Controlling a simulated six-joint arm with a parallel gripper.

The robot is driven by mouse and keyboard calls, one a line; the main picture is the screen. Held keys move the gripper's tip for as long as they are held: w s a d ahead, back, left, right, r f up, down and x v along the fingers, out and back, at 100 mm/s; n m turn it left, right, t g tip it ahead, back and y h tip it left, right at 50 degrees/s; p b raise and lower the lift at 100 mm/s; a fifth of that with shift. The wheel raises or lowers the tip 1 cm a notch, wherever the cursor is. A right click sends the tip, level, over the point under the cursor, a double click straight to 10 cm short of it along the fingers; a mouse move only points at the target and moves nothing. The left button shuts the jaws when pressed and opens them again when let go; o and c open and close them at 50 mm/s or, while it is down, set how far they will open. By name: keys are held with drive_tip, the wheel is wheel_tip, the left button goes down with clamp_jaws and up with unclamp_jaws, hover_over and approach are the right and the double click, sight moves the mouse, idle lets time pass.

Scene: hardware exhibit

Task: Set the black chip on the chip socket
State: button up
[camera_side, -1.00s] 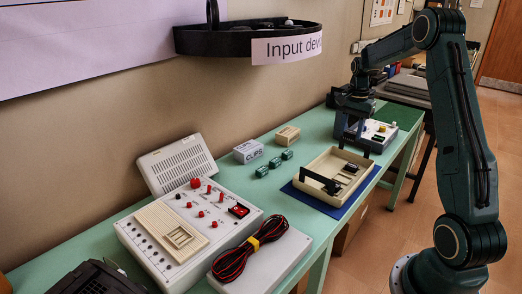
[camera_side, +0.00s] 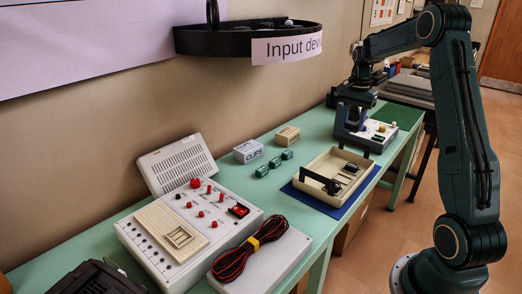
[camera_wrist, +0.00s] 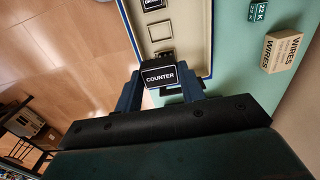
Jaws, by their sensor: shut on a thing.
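My gripper (camera_wrist: 160,85) is shut on a black chip labelled COUNTER (camera_wrist: 158,76), held between its two blue fingers. In the side view my gripper (camera_side: 354,145) hangs at the far end of a beige tray (camera_side: 312,194); the held chip is hard to make out there. Another black chip (camera_side: 351,168) sits in the tray, and a labelled one (camera_wrist: 153,4) shows at the top of the wrist view. A beige socket (camera_side: 160,222) with a square frame is on the white panel at the near left, well away from my gripper.
The tray lies on a blue mat (camera_side: 330,210). Green parts (camera_side: 275,163), a CLIPS box (camera_side: 247,151) and a WIRES box (camera_wrist: 284,50) stand between tray and wall. A red-black cable coil (camera_side: 250,258) lies by the panel (camera_side: 215,200). A shelf (camera_side: 230,42) overhangs the table.

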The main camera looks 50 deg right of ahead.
idle(0.5)
drive_tip(key=w+a+f, duration=0.1)
drive_tip(key=w+a, duration=0.9)
drive_tip(key=a, duration=0.1)
hover_over(180, 237)
wheel_tip(180, 237, down, 5)
drive_tip(key=shift+f, duration=0.1)
drive_tip(key=shift+f, duration=0.15)
drive_tip(key=shift+f, duration=2.7)
drive_tip(key=shift+f, duration=0.65)
